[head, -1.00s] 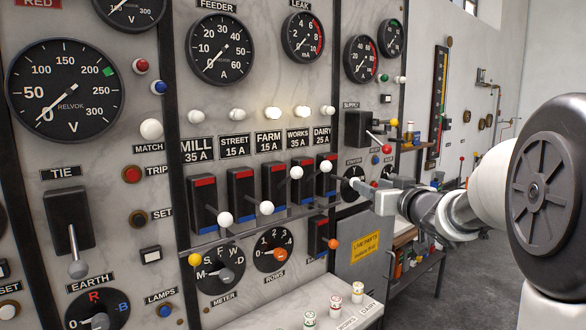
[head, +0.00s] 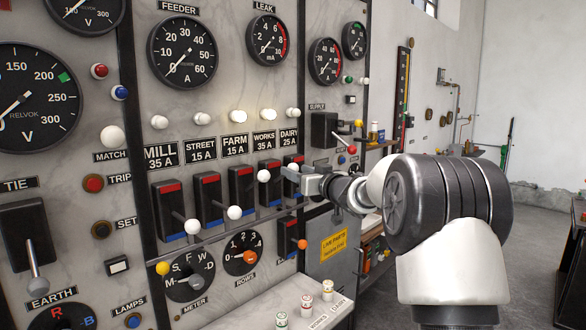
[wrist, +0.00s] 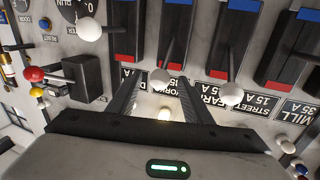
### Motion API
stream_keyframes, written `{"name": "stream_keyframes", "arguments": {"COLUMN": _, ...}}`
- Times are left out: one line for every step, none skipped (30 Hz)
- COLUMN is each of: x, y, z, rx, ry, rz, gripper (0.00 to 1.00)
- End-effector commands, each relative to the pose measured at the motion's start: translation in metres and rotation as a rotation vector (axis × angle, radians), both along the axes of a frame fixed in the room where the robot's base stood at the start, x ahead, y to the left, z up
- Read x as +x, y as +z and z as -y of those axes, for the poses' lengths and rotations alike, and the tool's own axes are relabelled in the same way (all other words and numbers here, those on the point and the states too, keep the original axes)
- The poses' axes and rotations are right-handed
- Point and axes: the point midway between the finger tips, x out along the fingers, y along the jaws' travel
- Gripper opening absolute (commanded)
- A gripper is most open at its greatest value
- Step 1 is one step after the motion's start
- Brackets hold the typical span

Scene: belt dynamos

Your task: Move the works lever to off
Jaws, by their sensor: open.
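The works lever is in the fourth of a row of black switches, under the WORKS 35 A plate (head: 264,141). My gripper is open, one finger on each side of the knob; contact cannot be told. It also shows in the wrist view (wrist: 158,84).
The farm knob (head: 264,176) is also raised, close left of my gripper. The street (head: 234,212) and mill (head: 193,227) knobs are down. Another knob (wrist: 90,28), apparently dairy's, is down. The farm (head: 238,117) and works (head: 267,114) lamps glow. A red-knobbed supply lever (head: 352,150) projects to the right.

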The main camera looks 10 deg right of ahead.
Motion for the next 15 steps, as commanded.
{"name": "stream_keyframes", "arguments": {"x": 0.008, "y": 0.001, "z": -0.004, "rx": 0.0, "ry": 0.002, "rz": 0.0, "gripper": 0.46}}
{"name": "stream_keyframes", "arguments": {"x": 0.012, "y": 0.0, "z": -0.005, "rx": 0.0, "ry": 0.001, "rz": -0.001, "gripper": 0.46}}
{"name": "stream_keyframes", "arguments": {"x": 0.017, "y": 0.0, "z": -0.007, "rx": 0.001, "ry": 0.001, "rz": -0.001, "gripper": 0.46}}
{"name": "stream_keyframes", "arguments": {"x": 0.019, "y": 0.001, "z": -0.008, "rx": 0.001, "ry": 0.001, "rz": 0.0, "gripper": 0.46}}
{"name": "stream_keyframes", "arguments": {"x": 0.022, "y": 0.0, "z": -0.008, "rx": 0.001, "ry": 0.001, "rz": 0.0, "gripper": 0.46}}
{"name": "stream_keyframes", "arguments": {"x": 0.024, "y": 0.0, "z": -0.009, "rx": 0.001, "ry": 0.0, "rz": -0.001, "gripper": 0.46}}
{"name": "stream_keyframes", "arguments": {"x": 0.026, "y": 0.0, "z": -0.01, "rx": 0.001, "ry": 0.0, "rz": -0.001, "gripper": 0.46}}
{"name": "stream_keyframes", "arguments": {"x": 0.027, "y": 0.0, "z": -0.01, "rx": 0.001, "ry": 0.0, "rz": -0.001, "gripper": 0.46}}
{"name": "stream_keyframes", "arguments": {"x": 0.028, "y": 0.0, "z": -0.011, "rx": 0.001, "ry": -0.001, "rz": -0.001, "gripper": 0.46}}
{"name": "stream_keyframes", "arguments": {"x": 0.029, "y": 0.0, "z": -0.011, "rx": 0.0, "ry": -0.001, "rz": 0.0, "gripper": 0.46}}
{"name": "stream_keyframes", "arguments": {"x": 0.029, "y": 0.0, "z": -0.011, "rx": 0.0, "ry": -0.001, "rz": 0.0, "gripper": 0.46}}
{"name": "stream_keyframes", "arguments": {"x": 0.029, "y": 0.0, "z": -0.011, "rx": 0.0, "ry": -0.001, "rz": 0.0, "gripper": 0.46}}
{"name": "stream_keyframes", "arguments": {"x": 0.029, "y": 0.0, "z": -0.011, "rx": 0.0, "ry": -0.001, "rz": 0.0, "gripper": 0.46}}
{"name": "stream_keyframes", "arguments": {"x": 0.029, "y": 0.0, "z": -0.011, "rx": 0.0, "ry": -0.001, "rz": 0.0, "gripper": 0.46}}
{"name": "stream_keyframes", "arguments": {"x": 0.029, "y": 0.0, "z": -0.011, "rx": 0.0, "ry": -0.001, "rz": 0.0, "gripper": 0.46}}
